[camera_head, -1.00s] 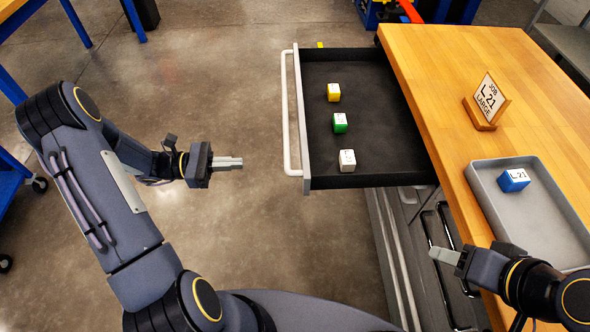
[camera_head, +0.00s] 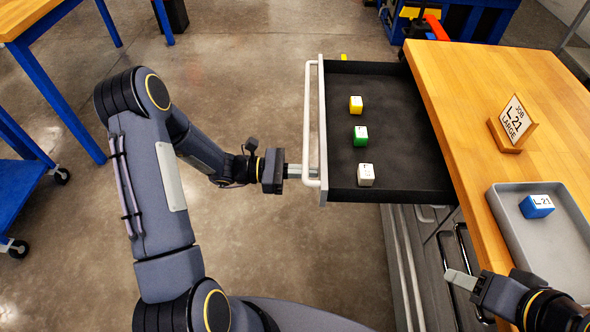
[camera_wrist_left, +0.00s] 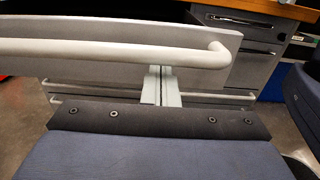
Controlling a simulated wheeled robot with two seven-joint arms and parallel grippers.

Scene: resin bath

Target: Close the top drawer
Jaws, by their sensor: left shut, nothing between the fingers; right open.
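The top drawer (camera_head: 385,190) is pulled out to the left from under the wooden bench top. In the left wrist view the shut fingers (camera_wrist_left: 161,85) reach under the handle bar (camera_wrist_left: 120,50) towards the drawer front; contact is unclear. My right gripper (camera_head: 460,278) is open beside the bench; its finger gap is hard to see.
The wooden bench (camera_head: 480,90) carries a "JOB L21 LARGE" sign (camera_head: 514,125) and a grey tray (camera_head: 505,225) with a blue cube (camera_head: 537,206). More handles show below the drawer. Open floor lies left of the drawer, with a blue cart (camera_head: 20,180) at far left.

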